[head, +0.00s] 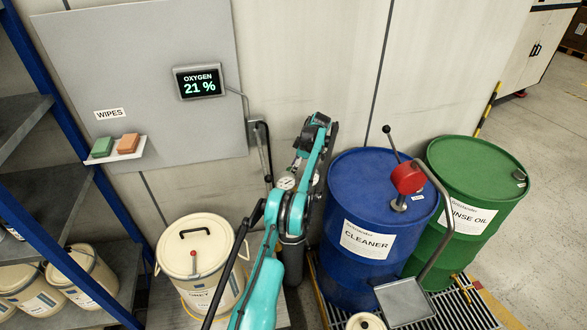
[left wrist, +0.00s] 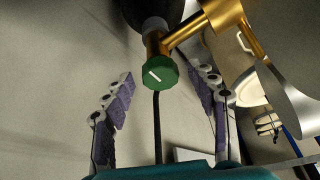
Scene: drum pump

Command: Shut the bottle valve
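The bottle valve shows in the left wrist view as a green faceted knob (left wrist: 160,72) with a white line on its face. It sits on a brass valve body (left wrist: 185,30) below the dark bottle neck. My left gripper (left wrist: 167,77) is open, with one purple-padded finger on each side of the knob and visible gaps between. In the head view my teal left arm reaches up in front of the dark grey bottle (head: 292,258), hiding most of it and the knob. A round gauge (head: 285,183) shows beside the arm. My right gripper is not in view.
A blue cleaner drum (head: 350,205) with a red-headed pump (head: 407,179) stands right of the arm, and a green rinse oil drum (head: 480,170) beyond it. A cream lidded bucket (head: 180,262) stands to the left. An oxygen display (head: 199,83) reads 21 %.

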